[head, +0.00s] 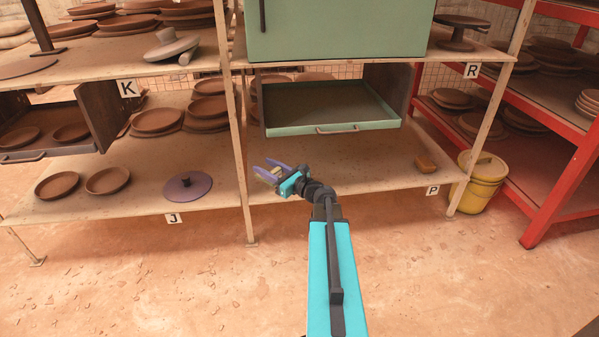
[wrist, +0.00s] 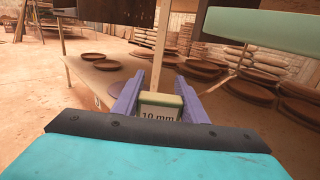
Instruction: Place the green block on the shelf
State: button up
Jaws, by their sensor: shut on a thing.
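My gripper (head: 265,168), with purple fingers, is shut on a small block at the front of the lower shelf (head: 340,172), left of its middle. In the wrist view the green block (wrist: 160,100) sits between the two fingers (wrist: 160,98). Its top is green and its pale near face reads "10 mm". In the head view the block is small and partly hidden by the fingers. My gripper is near the wooden post between the bays marked J and P. I cannot tell whether the block touches the shelf.
An open green drawer (head: 330,108) hangs above the lower shelf. A purple disc (head: 188,186) and brown plates (head: 107,180) are left of the post (head: 240,150). A yellow bucket (head: 481,182) stands right.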

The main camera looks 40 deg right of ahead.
jog(key=a+r+n+g+y+p, duration=0.1)
jog(key=a+r+n+g+y, duration=0.2)
jog(key=a, duration=1)
jog(key=a+r+n+g+y, duration=0.25)
jog(key=a+r+y, duration=0.2)
jog(key=a, duration=0.85)
jog(key=a+r+n+g+y+p, duration=0.15)
jog(key=a+r+n+y, duration=0.3)
jog(key=a, duration=0.85)
notch_tip(320, 180, up, 21)
jog(key=p, duration=2.9)
jog(key=shift+s+a+r+g+y+p, duration=0.2)
jog(key=shift+a+g+y+p, duration=0.1)
jog(key=shift+g+y, duration=0.1)
jog(key=shift+a, duration=0.1)
